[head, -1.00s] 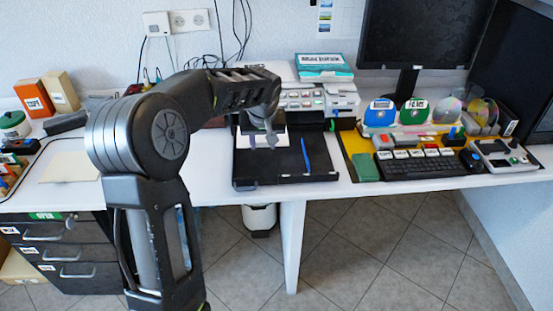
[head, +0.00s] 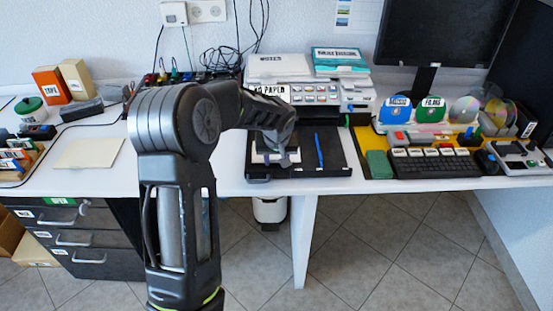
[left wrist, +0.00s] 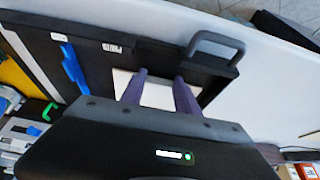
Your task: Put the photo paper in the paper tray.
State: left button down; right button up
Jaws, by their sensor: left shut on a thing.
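The photo paper (head: 259,157) is a small white stack, at the left of the open black paper tray (head: 335,170). My left gripper (head: 283,160) is shut on it, low over the tray, and partly hides it. In the left wrist view the two fingers (left wrist: 158,92) are on the white paper (left wrist: 157,95), with the dark tray (left wrist: 40,45) around it. I cannot tell whether the paper touches the tray floor. A blue guide (head: 319,150) stands in the tray to the right of the paper. My right gripper is not in view.
The printer (head: 310,92) stands behind the tray. A keyboard (head: 435,166) and a green box (head: 378,164) are to the right. A cream sheet (head: 90,153) lies on the clear desk at the left.

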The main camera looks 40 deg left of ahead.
pick_arm(q)
jog(key=shift+f, duration=0.15)
jog(key=c, duration=0.9)
grip_release()
jog(key=shift+r, duration=0.35)
jog(key=v, duration=1.1)
jog(key=shift+s+d+r, duration=0.15)
jog(key=shift+d+r, duration=0.05)
jog(key=shift+r, duration=0.05)
